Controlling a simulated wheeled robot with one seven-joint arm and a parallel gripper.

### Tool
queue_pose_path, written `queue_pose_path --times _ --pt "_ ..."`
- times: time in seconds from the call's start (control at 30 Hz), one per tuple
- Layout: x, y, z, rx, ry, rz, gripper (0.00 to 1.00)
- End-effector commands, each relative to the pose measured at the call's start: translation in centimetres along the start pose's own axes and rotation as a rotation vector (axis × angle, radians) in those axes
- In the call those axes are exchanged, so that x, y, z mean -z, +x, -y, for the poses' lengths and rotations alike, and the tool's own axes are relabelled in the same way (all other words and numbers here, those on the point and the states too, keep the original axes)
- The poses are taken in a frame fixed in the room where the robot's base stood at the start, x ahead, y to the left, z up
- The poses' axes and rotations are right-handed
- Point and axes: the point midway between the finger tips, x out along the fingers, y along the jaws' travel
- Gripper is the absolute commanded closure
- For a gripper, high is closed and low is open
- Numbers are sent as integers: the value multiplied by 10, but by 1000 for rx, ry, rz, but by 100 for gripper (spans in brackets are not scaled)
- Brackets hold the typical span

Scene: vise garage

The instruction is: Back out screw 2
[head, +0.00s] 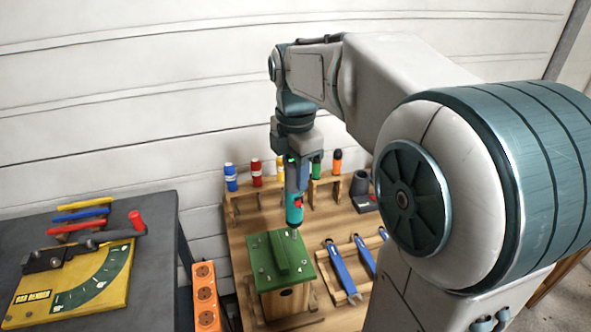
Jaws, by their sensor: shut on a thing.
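My gripper (297,178) is shut on a teal power screwdriver with a red band (294,212). The screwdriver points down, roughly upright, above the back right corner of a green roof (272,262) on a small wooden box (287,300). Its tip is close to the roof; I cannot tell whether it touches a screw. Small screw heads on the roof are too tiny to tell apart, so I cannot tell which is screw 2.
A wooden rack (245,190) with coloured screwdrivers stands behind on the workbench. Blue-handled tools (343,272) lie right of the box. An orange socket strip (205,295) is at the left. A dark table (155,225) carries a yellow bar bender (85,280).

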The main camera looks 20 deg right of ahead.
Motion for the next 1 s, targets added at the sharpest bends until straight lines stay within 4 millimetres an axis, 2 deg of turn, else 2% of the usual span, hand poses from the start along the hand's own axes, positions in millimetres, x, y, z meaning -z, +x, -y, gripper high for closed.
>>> queue_pose_path --times 1.0 --pt "0 5 0 5 0 -1 89"
